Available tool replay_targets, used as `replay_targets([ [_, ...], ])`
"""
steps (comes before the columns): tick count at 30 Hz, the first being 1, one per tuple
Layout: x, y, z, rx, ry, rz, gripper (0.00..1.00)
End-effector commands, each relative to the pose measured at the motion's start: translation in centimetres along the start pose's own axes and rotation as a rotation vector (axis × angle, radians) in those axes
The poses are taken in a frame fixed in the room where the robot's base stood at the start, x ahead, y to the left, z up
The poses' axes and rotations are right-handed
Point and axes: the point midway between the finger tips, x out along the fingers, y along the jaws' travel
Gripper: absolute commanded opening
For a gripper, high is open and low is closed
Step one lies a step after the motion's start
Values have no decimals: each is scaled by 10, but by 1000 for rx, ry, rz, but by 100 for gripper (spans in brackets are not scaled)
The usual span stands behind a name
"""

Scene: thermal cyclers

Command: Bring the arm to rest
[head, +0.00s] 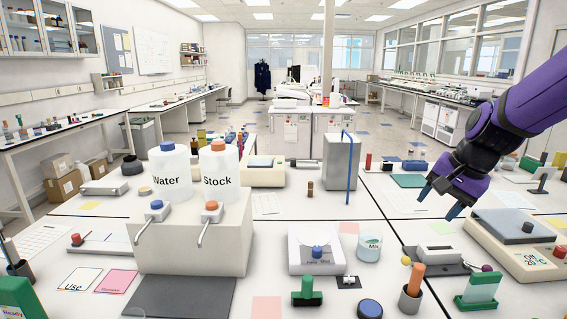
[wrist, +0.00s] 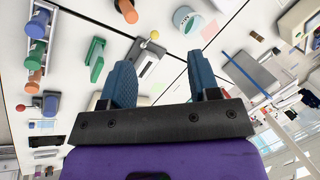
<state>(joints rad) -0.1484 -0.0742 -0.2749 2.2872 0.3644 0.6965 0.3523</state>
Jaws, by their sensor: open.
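My arm is purple and black and reaches in from the right edge of the head view. My gripper (head: 440,203) hangs above the right part of the bench, with its blue fingers pointing down and to the left. In the wrist view my gripper (wrist: 165,82) shows two blue fingers spread apart with nothing between them. It is open and empty, and it touches nothing that I can see.
Below the gripper are a small grey device (head: 438,255), an orange-topped cup (head: 411,297) and a balance (head: 515,240). A glass marked Mix (head: 369,247) and a grey block (head: 341,170) stand left. Water (head: 168,178) and Stock (head: 218,172) bottles stand on a pale stand (head: 190,250).

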Motion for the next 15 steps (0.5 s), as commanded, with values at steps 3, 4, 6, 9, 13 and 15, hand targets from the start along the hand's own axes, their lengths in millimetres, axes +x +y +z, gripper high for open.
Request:
replay_targets([
  [3,-31,8,25,-119,19,-15,56],
  [4,-38,10,31,-150,25,-17,56],
  [6,-52,16,46,-222,40,-17,56],
  [9,-72,26,66,-323,66,-11,56],
  [13,-93,42,93,-453,107,8,56],
  [15,-103,51,107,-521,131,26,56],
])
